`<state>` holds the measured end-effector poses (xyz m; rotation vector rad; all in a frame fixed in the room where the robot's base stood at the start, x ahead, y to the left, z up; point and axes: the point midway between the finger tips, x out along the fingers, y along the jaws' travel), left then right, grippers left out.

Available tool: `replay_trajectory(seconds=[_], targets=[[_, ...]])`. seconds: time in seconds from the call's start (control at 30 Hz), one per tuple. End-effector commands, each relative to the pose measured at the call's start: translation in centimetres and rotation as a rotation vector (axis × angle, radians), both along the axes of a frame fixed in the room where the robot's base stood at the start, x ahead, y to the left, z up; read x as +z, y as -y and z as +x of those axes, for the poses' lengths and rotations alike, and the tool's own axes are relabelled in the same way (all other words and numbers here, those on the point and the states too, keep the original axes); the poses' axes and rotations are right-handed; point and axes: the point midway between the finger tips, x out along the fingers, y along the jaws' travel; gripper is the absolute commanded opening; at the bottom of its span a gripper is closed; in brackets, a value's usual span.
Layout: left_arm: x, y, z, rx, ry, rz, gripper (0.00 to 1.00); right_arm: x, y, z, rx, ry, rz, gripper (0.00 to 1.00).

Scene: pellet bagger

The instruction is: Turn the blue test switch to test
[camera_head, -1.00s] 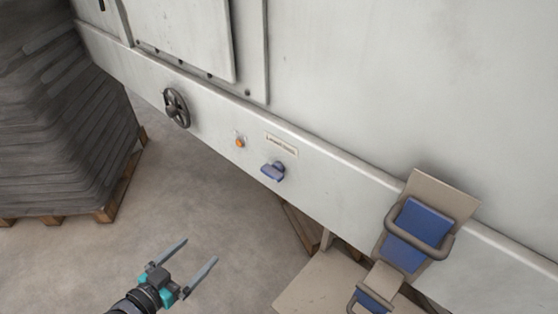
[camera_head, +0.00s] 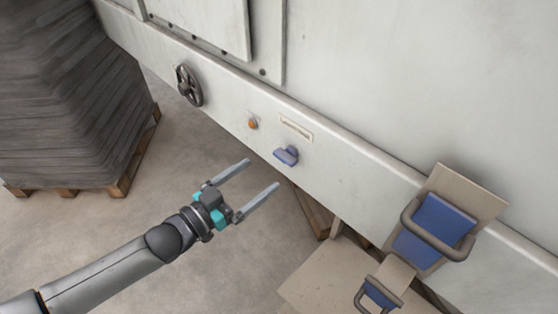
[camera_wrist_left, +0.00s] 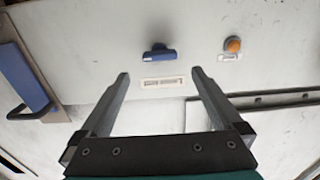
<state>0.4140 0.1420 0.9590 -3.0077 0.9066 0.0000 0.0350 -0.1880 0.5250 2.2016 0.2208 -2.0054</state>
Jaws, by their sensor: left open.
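The blue test switch (camera_head: 287,155) is a small knob with a grip bar on the pale machine's lower panel, below a small label plate (camera_head: 296,127). In the left wrist view the switch (camera_wrist_left: 158,53) shows ahead of the fingertips, roughly midway between them, with the label (camera_wrist_left: 162,83) between the fingers. My left gripper (camera_head: 263,173) is open and empty, its two fingers pointing toward the panel, a little short of the switch and not touching it. The fingers also show in the left wrist view (camera_wrist_left: 160,75). My right gripper is in neither view.
An orange button (camera_head: 252,123) and a dark handwheel (camera_head: 189,85) sit left of the switch. A blue-padded piece with a grey handle (camera_head: 441,222) juts out at the right. A stack of grey bags (camera_head: 70,90) stands on a pallet at left.

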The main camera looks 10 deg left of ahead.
Motion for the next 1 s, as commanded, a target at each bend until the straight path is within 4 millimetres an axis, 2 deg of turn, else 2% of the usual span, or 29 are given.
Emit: replay_trajectory(seconds=[0.3, 0.5, 0.93, 1.0], targets=[[0.1, 2.8, 4.2, 0.0, 0.004, -0.001, 1.0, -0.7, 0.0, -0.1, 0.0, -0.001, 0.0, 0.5], [0.0, 3.8, 5.8, 0.001, 0.001, -0.001, 1.0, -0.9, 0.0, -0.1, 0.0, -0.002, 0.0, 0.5], [0.0, 4.3, 6.4, 0.0, 0.0, 0.0, 1.0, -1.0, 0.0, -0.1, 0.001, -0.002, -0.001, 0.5], [0.0, 4.2, 6.4, 0.0, 0.0, 0.0, 0.92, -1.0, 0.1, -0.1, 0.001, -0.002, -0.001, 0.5]])
